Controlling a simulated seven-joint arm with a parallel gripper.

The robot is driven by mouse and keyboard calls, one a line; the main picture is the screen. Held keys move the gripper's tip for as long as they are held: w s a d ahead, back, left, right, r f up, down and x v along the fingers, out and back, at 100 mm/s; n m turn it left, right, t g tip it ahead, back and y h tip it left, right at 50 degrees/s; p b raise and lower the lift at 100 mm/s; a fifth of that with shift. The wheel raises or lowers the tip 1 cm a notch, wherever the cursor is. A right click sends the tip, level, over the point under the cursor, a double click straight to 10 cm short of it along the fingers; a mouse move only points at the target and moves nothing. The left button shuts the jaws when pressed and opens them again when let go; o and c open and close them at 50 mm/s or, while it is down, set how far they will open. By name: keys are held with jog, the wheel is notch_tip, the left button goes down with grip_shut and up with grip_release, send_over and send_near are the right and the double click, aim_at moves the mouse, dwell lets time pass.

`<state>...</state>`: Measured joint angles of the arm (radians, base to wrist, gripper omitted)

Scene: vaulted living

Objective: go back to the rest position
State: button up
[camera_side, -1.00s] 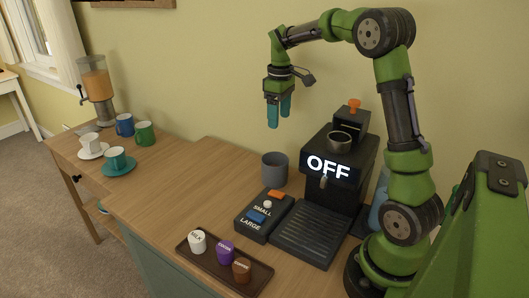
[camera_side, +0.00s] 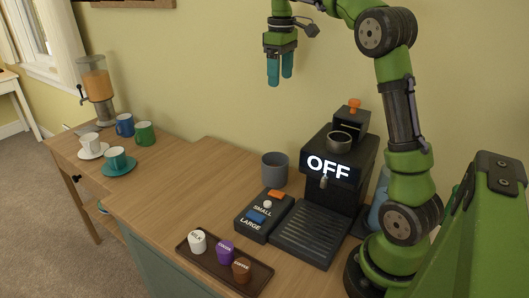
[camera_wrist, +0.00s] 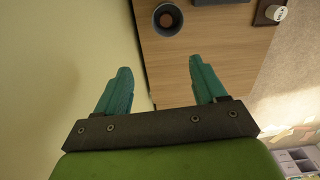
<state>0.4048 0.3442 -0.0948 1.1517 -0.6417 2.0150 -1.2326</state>
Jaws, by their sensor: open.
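My gripper (camera_side: 280,70) is raised high above the counter, in front of the wall, with its teal fingers pointing down. In the wrist view my gripper (camera_wrist: 160,92) has its two fingers spread apart with nothing between them. The wooden counter (camera_side: 190,185) lies well below it. The coffee machine (camera_side: 340,170) stands to the lower right of my gripper and its display reads OFF. A grey cup (camera_side: 274,168) stands on the counter below my gripper; in the wrist view the cup (camera_wrist: 167,19) shows something brown inside.
A button box (camera_side: 264,215) marked SMALL and LARGE sits before the machine. A dark tray (camera_side: 200,262) holds milk, cocoa and coffee pods. Several cups, including a green cup (camera_side: 144,133), and a juice dispenser (camera_side: 97,85) stand at left. The air around my gripper is clear.

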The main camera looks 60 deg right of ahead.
jog(key=s+a+f+m+t+y, duration=0.1)
jog(key=s+a+f+m+t, duration=0.1)
jog(key=s+a, duration=0.5)
jog(key=s+a+f+m+t+y, duration=0.1)
jog(key=s+a+f+t, duration=0.4)
jog(key=a, duration=1.1)
jog(key=s+m, duration=0.1)
jog(key=s, duration=0.2)
jog(key=shift+s+f+m, duration=0.2)
jog(key=shift+f+m, duration=0.05)
jog(key=shift+m, duration=0.15)
